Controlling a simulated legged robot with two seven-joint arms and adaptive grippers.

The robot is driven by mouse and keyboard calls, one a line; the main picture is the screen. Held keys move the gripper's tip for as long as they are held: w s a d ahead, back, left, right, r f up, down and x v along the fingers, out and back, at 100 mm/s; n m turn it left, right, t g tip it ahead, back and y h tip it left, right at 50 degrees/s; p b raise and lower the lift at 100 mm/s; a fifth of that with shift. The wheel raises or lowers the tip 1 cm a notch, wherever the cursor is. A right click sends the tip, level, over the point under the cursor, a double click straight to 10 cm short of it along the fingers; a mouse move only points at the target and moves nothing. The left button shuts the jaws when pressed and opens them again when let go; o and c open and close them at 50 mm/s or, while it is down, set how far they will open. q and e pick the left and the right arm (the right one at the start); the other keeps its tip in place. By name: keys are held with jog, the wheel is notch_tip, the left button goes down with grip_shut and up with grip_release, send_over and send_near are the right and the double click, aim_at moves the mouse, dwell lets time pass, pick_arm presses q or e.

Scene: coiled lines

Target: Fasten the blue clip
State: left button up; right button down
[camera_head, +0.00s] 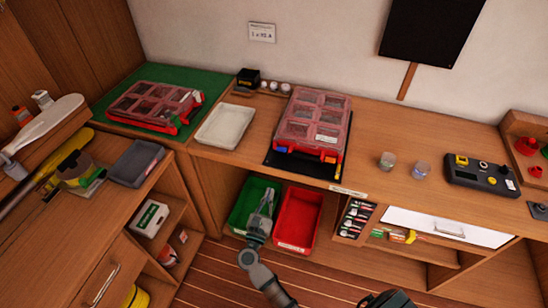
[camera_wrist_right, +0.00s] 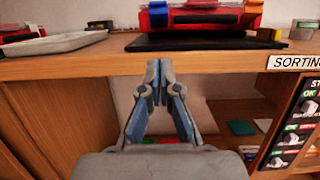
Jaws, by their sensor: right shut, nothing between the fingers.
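A red organiser case with a clear lid (camera_head: 312,121) lies closed-looking on a black mat (camera_head: 285,165) on the bench. A blue clip (camera_head: 281,150) sits at the left of its front edge; it shows in the right wrist view as an upright blue piece (camera_wrist_right: 158,14). I cannot tell if it is fastened. My right gripper (camera_head: 266,196) is below and in front of the bench edge, apart from the case. In the right wrist view its fingertips (camera_wrist_right: 155,70) meet, with nothing between them.
The bench edge with a label (camera_head: 347,191) stands between my right gripper and the case. Green (camera_head: 243,207) and red (camera_head: 298,218) bins sit below. A white tray (camera_head: 225,127) is left of the case, two small jars (camera_head: 387,161) to its right. Another case (camera_head: 154,105) lies far left.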

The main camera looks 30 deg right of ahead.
pick_arm(q)
jog(key=shift+d, duration=0.1)
pick_arm(e)
jog(key=shift+d, duration=0.15)
jog(key=p, duration=0.1)
send_near(282, 151)
jog(key=w+d, duration=0.1)
jog(key=w+d+f, duration=0.1)
jog(key=w+d, duration=0.1)
jog(key=shift+d+f, duration=0.1)
jog(key=shift+f, duration=0.1)
jog(key=shift+w+d+r+p, duration=0.25)
jog(key=shift+d+r, duration=0.1)
jog(key=shift+r, duration=0.15)
jog(key=shift+w+d+r+p, duration=0.25)
jog(key=shift+w+d+r, duration=0.1)
jog(key=shift+r, duration=0.2)
jog(key=shift+w+d+r, duration=0.1)
jog(key=shift+d+r, duration=0.2)
jog(key=shift+r, duration=0.25)
pick_arm(q)
jog(key=s+x, duration=0.1)
jog(key=x, duration=0.5)
jog(key=shift+s+f, duration=0.2)
jog(key=shift+f, duration=0.05)
pick_arm(e)
jog(key=shift+w, duration=0.1)
jog(key=shift+r, duration=0.1)
